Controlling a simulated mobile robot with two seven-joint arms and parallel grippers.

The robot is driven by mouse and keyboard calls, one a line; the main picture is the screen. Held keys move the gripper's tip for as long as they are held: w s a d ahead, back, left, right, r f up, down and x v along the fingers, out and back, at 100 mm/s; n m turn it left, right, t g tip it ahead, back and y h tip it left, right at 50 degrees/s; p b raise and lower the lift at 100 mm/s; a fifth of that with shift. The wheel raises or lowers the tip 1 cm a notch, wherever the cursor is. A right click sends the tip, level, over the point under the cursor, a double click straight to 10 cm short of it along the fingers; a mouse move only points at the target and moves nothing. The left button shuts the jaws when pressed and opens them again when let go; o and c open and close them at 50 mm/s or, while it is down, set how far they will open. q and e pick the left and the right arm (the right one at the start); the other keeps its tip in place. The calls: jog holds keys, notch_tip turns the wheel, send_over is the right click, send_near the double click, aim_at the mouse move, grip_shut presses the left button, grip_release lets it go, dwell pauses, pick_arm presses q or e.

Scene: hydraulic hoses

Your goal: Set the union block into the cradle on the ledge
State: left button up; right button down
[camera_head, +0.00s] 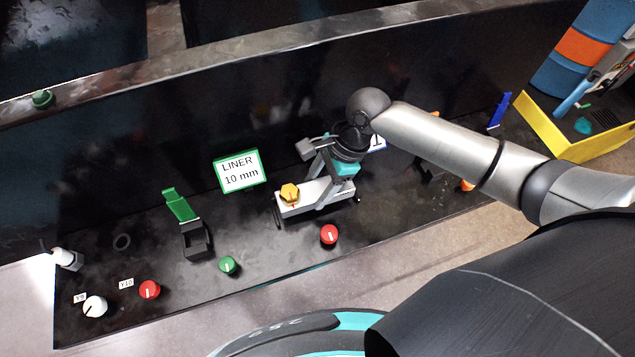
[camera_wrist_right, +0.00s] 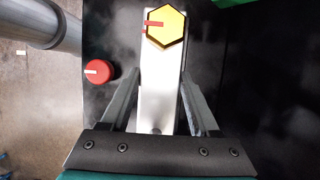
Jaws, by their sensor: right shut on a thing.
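The union block (camera_head: 312,197) is a pale grey bar with a yellow hexagonal nut at one end. My right gripper (camera_head: 325,180) is shut on it from above. In the right wrist view the two fingers (camera_wrist_right: 162,80) press its sides, and the yellow nut of the block (camera_wrist_right: 165,27) points away from my palm. How far the block is above the ledge is hard to tell. A small black open box with a raised green flap, seemingly the cradle (camera_head: 195,242), stands on the black ledge to the left of the block and looks empty. My left gripper is out of view.
A "LINER 10 mm" sign (camera_head: 240,171) stands between the box and block, farther back. A red knob (camera_head: 329,235), a green knob (camera_head: 227,265) and another red knob (camera_head: 149,289) line the ledge front. A yellow bin (camera_head: 545,130) is at far right.

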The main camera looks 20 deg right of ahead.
jog(key=shift+f, duration=1.05)
jog(key=shift+c, duration=0.2)
grip_release()
jog(key=shift+w+d+r, duration=0.1)
jog(key=shift+d+r, duration=0.05)
jog(key=shift+r, duration=0.15)
jog(key=v, duration=1.4)
jog(key=shift+s+r, duration=0.3)
jog(key=shift+s, duration=0.05)
